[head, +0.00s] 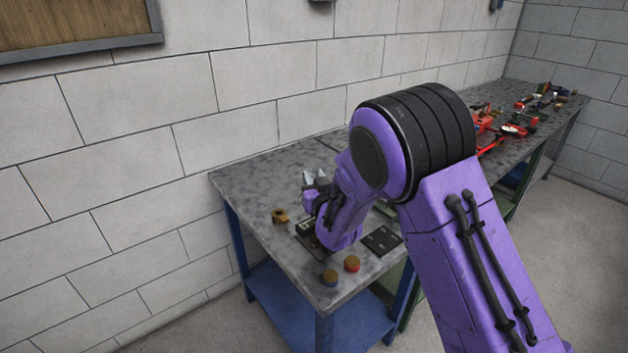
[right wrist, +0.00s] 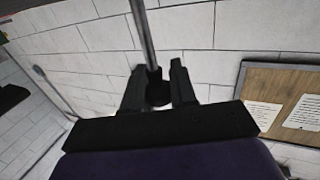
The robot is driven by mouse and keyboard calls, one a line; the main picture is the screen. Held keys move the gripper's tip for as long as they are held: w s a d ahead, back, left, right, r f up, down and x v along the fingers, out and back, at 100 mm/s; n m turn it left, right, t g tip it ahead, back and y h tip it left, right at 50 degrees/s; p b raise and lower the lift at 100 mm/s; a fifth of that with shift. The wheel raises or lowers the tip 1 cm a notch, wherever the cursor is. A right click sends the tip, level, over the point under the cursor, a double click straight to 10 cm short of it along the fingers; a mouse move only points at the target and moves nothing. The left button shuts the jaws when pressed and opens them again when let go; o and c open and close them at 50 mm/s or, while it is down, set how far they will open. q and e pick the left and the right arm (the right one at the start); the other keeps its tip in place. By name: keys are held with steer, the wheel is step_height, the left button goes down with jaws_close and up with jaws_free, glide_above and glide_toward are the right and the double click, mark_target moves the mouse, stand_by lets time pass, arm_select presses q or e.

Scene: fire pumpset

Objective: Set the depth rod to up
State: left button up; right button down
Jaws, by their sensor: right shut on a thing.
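My right gripper (head: 313,188) is over the near part of the grey workbench, its fingers small and partly hidden by my purple arm. In the right wrist view my right gripper (right wrist: 157,75) has one dark finger on each side of a black collar on a thin grey metal rod (right wrist: 147,35), and is shut on it. The rod, which looks like the depth rod, runs away from the collar to the top edge of that view. I cannot make the rod out in the head view. What it is mounted on is hidden. My left gripper is not in view.
The workbench (head: 246,187) stands along a white block wall. Red parts (head: 484,121) crowd the far bench.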

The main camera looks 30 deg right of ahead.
steer(key=c, duration=0.9)
jaws_free()
steer(key=shift+r, duration=0.3)
steer(key=shift+c, duration=0.2)
steer(key=b+v, duration=0.2)
steer(key=v, duration=0.8)
steer(key=shift+s+b, duration=0.3)
steer(key=shift+b, duration=0.1)
steer(key=shift+f, duration=0.1)
